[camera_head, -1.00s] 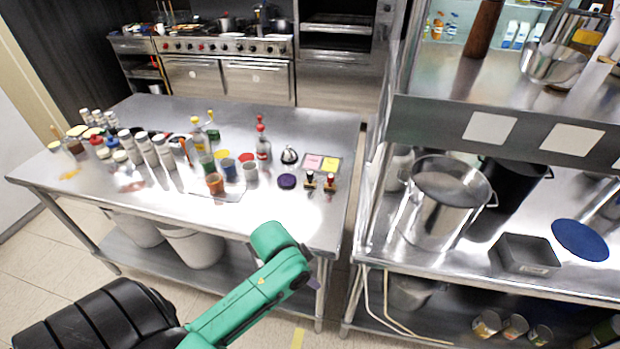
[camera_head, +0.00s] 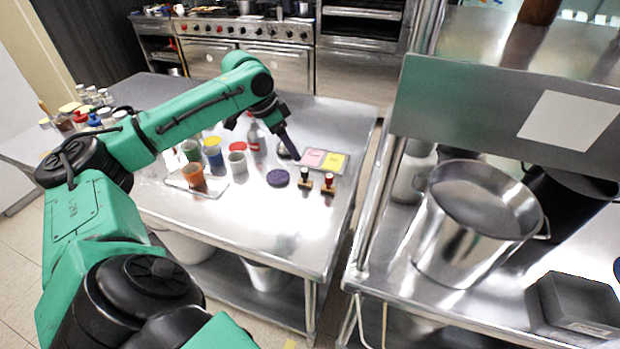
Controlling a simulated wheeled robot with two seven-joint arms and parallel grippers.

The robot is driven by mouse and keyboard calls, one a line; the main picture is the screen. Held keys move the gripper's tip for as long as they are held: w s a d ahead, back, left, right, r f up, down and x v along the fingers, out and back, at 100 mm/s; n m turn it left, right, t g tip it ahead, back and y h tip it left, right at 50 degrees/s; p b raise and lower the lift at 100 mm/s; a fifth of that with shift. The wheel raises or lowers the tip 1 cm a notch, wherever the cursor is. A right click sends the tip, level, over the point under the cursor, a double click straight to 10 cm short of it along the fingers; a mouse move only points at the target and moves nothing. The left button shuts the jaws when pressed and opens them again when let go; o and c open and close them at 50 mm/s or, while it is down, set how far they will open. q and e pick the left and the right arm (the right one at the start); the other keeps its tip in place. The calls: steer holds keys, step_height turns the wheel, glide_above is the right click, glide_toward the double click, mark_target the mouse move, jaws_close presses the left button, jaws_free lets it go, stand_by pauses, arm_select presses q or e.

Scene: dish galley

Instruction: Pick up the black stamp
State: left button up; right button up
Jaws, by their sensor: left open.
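The black stamp (camera_head: 305,178) stands upright on the steel table (camera_head: 270,235) near its right edge, with a dark handle on a light brown base. A similar stamp with a red handle (camera_head: 328,184) stands just to its right. My left gripper (camera_head: 291,147) reaches over the table from the left, behind and slightly left of the black stamp in the picture. It is open and apart from the stamp; its fingers show small and dark. My right gripper is not in view.
A pink and yellow pad tray (camera_head: 325,161) lies behind the stamps, and a purple disc (camera_head: 278,178) lies to their left. Cups, including an orange one (camera_head: 194,178), and bottles crowd farther left. A steel shelf with a large pot (camera_head: 475,225) stands right. The table front is clear.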

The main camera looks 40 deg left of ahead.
mark_target(304, 170)
arm_select(q)
steer(key=p+x, duration=0.2)
steer(key=x, duration=0.8)
steer(key=shift+s, duration=0.1)
steer(key=shift+f, duration=0.4)
jaws_close()
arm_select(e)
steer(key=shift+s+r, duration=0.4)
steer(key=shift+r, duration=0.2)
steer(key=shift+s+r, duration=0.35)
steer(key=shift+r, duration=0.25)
